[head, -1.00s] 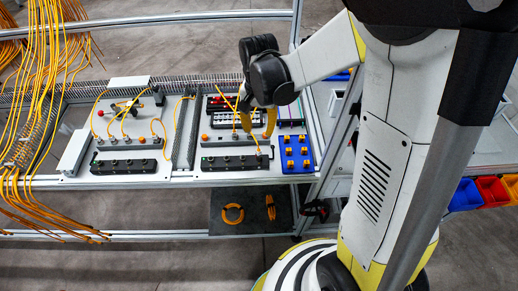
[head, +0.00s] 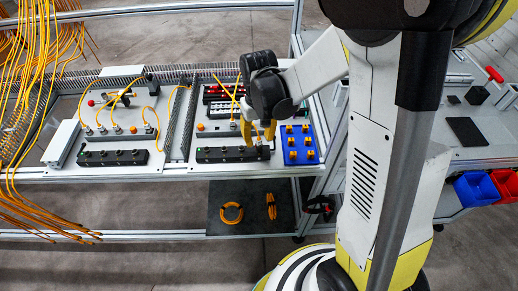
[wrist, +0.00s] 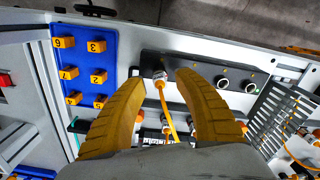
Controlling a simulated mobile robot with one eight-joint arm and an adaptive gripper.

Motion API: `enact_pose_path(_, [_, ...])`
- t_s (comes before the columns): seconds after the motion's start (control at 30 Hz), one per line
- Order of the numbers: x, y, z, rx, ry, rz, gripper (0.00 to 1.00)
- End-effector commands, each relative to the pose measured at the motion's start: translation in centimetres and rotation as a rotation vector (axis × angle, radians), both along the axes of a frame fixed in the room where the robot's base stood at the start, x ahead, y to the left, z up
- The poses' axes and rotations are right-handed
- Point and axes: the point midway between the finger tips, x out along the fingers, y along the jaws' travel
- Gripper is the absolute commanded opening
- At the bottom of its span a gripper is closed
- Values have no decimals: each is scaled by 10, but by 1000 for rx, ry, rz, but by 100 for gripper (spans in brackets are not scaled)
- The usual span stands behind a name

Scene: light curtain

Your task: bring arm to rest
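My gripper (head: 259,136) is over the right-hand panel of the workbench, close above the black connector block (head: 225,154). In the wrist view its two yellow fingers (wrist: 160,80) stand apart with a clear gap. An orange cable (wrist: 168,108) with a metal plug (wrist: 160,77) shows in that gap. The plug sits at a socket on the panel, and neither finger visibly closes on it. My arm reaches across from the right of the head view.
A blue board (head: 289,154) with yellow numbered blocks lies right of my gripper. Hanging orange cables (head: 38,80) fill the left. A left panel (head: 125,172) carries plugged cables. A side table (head: 470,153) and blue bin (head: 478,190) stand at right.

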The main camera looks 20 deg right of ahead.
Motion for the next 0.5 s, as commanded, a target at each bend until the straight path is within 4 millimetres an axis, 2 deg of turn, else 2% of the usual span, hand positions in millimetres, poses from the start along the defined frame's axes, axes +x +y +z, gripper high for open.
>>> enact_pose_path(0.03, [0, 0, -8, 0, 0, 0, 38])
enact_pose_path(0.13, [0, 0, -12, 0, 0, 0, 38])
enact_pose_path(0.5, [0, 0, -13, 0, 0, -1, 37])
